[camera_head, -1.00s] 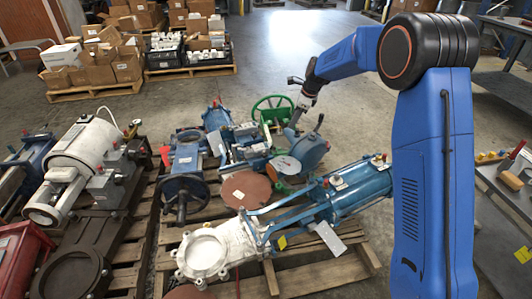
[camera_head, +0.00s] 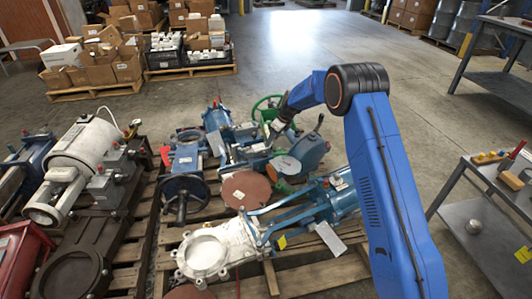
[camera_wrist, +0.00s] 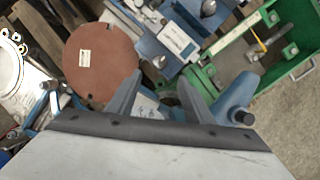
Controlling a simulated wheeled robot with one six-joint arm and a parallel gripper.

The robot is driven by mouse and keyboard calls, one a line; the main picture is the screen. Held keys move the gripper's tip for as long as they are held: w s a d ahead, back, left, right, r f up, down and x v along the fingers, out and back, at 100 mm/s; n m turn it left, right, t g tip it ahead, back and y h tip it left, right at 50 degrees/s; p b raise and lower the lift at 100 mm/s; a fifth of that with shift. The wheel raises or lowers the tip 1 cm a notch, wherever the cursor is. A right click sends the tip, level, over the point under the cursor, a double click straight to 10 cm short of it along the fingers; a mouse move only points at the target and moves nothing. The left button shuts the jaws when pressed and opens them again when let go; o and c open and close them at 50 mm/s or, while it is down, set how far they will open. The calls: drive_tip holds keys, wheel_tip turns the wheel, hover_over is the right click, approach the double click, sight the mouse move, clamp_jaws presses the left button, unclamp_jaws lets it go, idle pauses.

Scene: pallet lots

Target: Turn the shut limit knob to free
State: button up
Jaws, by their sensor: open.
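I cannot make out the shut limit knob for certain in either view. Blue valve actuators lie on the wooden pallet. One blue actuator (camera_head: 308,150) with an upright lever lies just below and right of my gripper (camera_head: 280,125). In the wrist view, my gripper (camera_wrist: 160,76) has its two fingers apart, with nothing held between them. Part of a blue body with a pale label (camera_wrist: 148,106) shows behind the fingers. A blue housing with a white label plate (camera_wrist: 177,39) and small round grey fittings lies beyond the fingertips.
A brown disc (camera_head: 245,189) lies nearer. A white-flanged valve (camera_head: 205,255) is in front. A grey cart (camera_head: 490,235) stands right.

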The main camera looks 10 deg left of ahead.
sight(265, 153)
drive_tip(key=x, duration=1.2)
drive_tip(key=c, duration=1)
